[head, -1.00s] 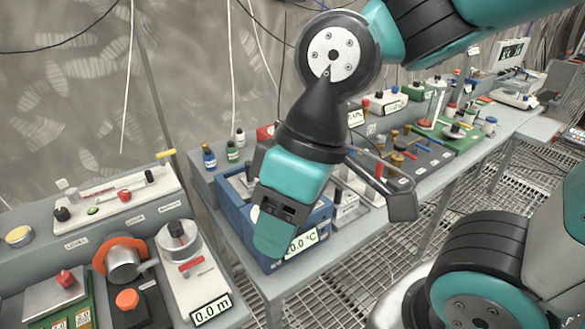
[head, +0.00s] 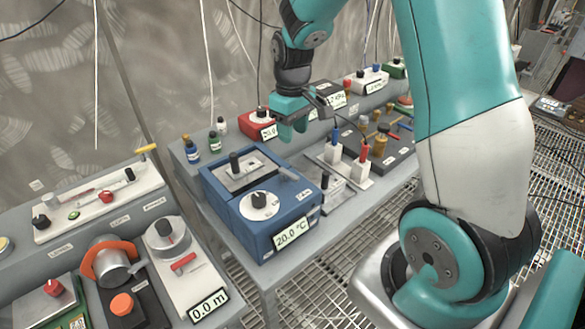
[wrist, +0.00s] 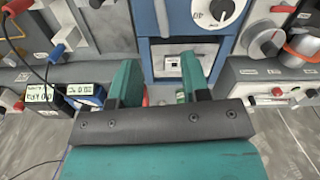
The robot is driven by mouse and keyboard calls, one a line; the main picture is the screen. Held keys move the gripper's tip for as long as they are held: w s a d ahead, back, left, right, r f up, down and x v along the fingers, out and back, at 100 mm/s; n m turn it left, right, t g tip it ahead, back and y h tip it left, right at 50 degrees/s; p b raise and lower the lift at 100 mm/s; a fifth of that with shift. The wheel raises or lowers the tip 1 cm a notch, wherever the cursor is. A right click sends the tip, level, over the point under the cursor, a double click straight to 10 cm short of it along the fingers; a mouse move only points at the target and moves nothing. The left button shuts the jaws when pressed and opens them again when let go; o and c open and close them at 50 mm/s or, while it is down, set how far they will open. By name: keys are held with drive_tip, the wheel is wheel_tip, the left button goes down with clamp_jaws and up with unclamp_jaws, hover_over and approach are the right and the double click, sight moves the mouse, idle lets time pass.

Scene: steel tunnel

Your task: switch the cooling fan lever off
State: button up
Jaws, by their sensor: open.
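A blue box (head: 225,212) with a 20.0 °C display stands on the middle bench. Its top has a white dial (head: 258,200), an upright black knob (head: 235,162) in a pale plate, and a grey lever-like bar (head: 287,172) near the right edge. I cannot read which part is the cooling fan lever. My gripper (head: 291,131) is above and behind the box's back right, apart from it and empty. In the wrist view my gripper (wrist: 158,82) has its fingers spread, with the blue box (wrist: 172,15) and its dial (wrist: 213,10) beyond them.
A red device (head: 259,124) with a display stands behind the box. Small bottles (head: 191,150) are at its back left. A plate with blue and red plugs (head: 346,160) is to its right. The left bench holds a 0.0 m device (head: 185,262). Space above the box is clear.

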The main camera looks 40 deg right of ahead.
sight(293, 175)
wheel_tip(293, 175, down, 12)
drive_tip(key=shift+f+p, duration=0.25)
drive_tip(key=shift+p, duration=0.9)
